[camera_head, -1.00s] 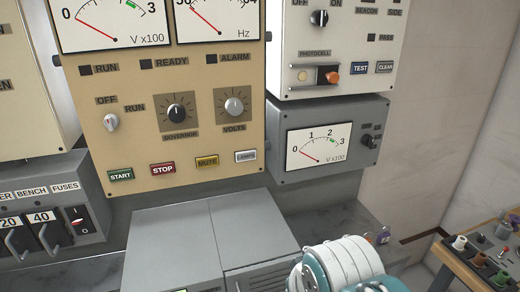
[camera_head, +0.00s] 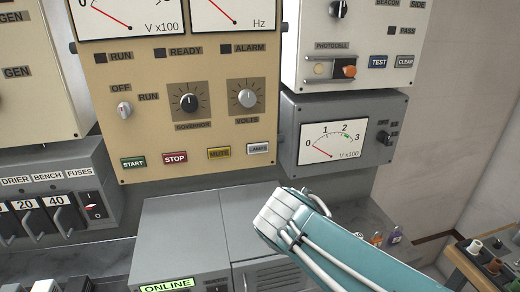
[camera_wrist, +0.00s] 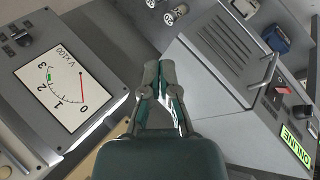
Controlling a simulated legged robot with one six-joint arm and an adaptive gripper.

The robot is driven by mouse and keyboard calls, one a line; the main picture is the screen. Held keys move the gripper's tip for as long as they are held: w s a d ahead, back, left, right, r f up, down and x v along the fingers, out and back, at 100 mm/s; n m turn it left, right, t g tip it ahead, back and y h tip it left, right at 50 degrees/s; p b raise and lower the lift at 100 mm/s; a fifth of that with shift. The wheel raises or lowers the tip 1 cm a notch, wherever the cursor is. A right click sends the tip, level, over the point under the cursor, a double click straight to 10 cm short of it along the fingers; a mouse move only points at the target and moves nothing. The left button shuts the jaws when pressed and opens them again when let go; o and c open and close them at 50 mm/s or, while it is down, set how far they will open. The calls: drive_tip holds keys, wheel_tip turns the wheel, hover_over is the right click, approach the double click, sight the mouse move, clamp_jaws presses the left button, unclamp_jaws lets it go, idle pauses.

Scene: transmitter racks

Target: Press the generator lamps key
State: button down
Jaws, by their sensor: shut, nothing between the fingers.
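The lamps key (camera_head: 258,148) is a small pale key labelled LAMPS. It is at the right end of the bottom row on the tan generator panel (camera_head: 222,140), beside the yellow MUTE key (camera_head: 219,153). I do not make it out in the wrist view. My gripper (camera_wrist: 159,68) is shut and empty in the wrist view, its fingers between the grey meter box and the grey ONLINE cabinet. In the head view my arm reaches in from the lower right; the fingers cannot be made out there.
The grey meter box (camera_head: 294,150) stands right of the tan panel; its dial also shows in the wrist view (camera_wrist: 58,84). Below is a grey cabinet (camera_head: 180,235) with a lit ONLINE sign (camera_head: 166,285). START (camera_head: 133,162) and STOP (camera_head: 175,157) keys are further left.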

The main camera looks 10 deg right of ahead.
sight(266, 151)
drive_tip(key=w+a+r+n+t+h, duration=0.2)
drive_tip(key=w+a+n+t, duration=0.1)
drive_tip(key=w, duration=0.4)
drive_tip(key=w+a+r+n+t+h, duration=0.2)
drive_tip(key=w+a+r+n+t, duration=0.1)
drive_tip(key=w+n, duration=0.3)
drive_tip(key=shift+w+r, duration=0.35)
drive_tip(key=shift+w, duration=0.35)
drive_tip(key=shift+w+a, duration=0.1)
drive_tip(key=shift+w, duration=4.25)
drive_tip(key=shift+w, duration=0.1)
drive_tip(key=shift+w, duration=0.3)
